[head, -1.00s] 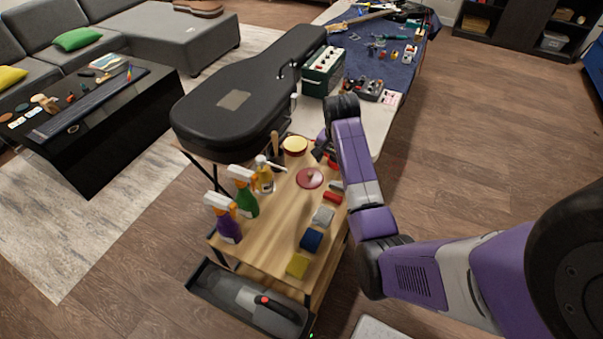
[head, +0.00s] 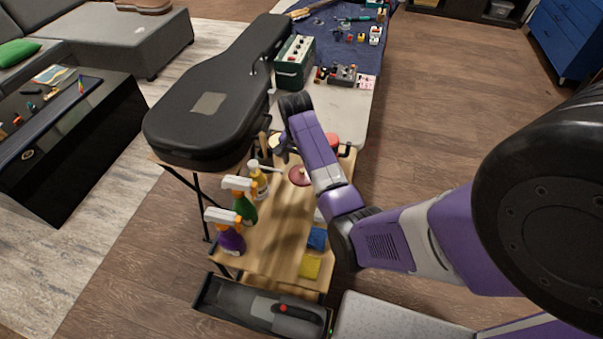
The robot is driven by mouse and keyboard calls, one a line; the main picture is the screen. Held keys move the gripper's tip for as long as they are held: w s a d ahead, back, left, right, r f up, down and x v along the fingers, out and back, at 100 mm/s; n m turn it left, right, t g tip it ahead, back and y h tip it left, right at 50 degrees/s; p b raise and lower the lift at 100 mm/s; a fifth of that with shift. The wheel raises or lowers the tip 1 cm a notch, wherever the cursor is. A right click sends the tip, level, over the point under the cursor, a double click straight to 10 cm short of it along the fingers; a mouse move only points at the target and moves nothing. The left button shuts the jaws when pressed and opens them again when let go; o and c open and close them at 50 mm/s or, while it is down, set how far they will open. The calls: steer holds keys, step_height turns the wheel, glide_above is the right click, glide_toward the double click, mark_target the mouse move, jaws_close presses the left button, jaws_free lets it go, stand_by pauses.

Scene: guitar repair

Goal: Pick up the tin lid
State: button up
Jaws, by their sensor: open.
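The tin lid (head: 297,178), a dark red round disc with a small knob, lies on the wooden cart top. It is partly hidden behind my forearm. My gripper (head: 283,149) is at the far end of the cart, beyond the lid and apart from it. It is small and partly hidden by my wrist, and it is open. A pale yellow round tin beside it is mostly covered by my arm.
The cart top (head: 272,235) holds spray bottles (head: 240,205) on the left and a blue block (head: 317,238) and yellow sponge (head: 310,267) on the right. A red round thing (head: 333,141) is at the far right.

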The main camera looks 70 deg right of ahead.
mark_target(302, 171)
steer(key=shift+d+f, duration=0.2)
steer(key=shift+f, duration=1.55)
